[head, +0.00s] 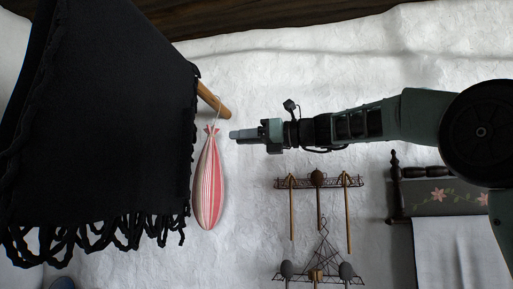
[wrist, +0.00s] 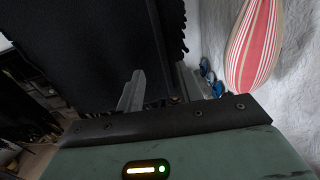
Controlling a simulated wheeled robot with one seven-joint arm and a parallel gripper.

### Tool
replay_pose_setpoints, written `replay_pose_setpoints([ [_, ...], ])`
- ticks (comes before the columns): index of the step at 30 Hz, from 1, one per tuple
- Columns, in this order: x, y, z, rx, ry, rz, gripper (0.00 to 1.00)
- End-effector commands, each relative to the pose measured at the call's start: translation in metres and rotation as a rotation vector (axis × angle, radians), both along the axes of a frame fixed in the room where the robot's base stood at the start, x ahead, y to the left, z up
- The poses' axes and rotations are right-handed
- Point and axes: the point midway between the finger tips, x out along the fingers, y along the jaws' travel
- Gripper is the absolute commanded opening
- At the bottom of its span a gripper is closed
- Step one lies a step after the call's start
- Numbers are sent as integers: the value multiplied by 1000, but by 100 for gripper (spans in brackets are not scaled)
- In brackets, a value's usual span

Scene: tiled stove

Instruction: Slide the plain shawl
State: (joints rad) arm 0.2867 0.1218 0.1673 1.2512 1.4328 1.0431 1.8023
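The plain black shawl (head: 110,110) hangs at the left of the head view, with a knotted fringe along its lower edge. It hangs over a wooden rod (head: 213,99) whose bare end sticks out to the right. My gripper (head: 233,134) points left, just below the rod's end and to the right of the shawl's edge. In the wrist view the two fingers of my gripper (wrist: 160,76) are spread apart, with the dark shawl (wrist: 85,45) filling the view beyond them. I see nothing held between them.
A red-and-white striped bag (head: 208,185) hangs from the rod by a loop, close to my gripper; it also shows in the wrist view (wrist: 254,45). Wire racks with utensils (head: 319,184) hang lower on the white wall. A dark wooden rail with a cloth (head: 450,240) is at right.

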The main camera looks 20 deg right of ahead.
Motion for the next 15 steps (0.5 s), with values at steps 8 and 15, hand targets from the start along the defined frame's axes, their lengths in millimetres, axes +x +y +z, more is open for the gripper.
replay_pose_setpoints([
  [8, -19, -25, -1, -1, -1, -1, 36],
  [15, -21, -26, 0, 0, 0, 0, 36],
])
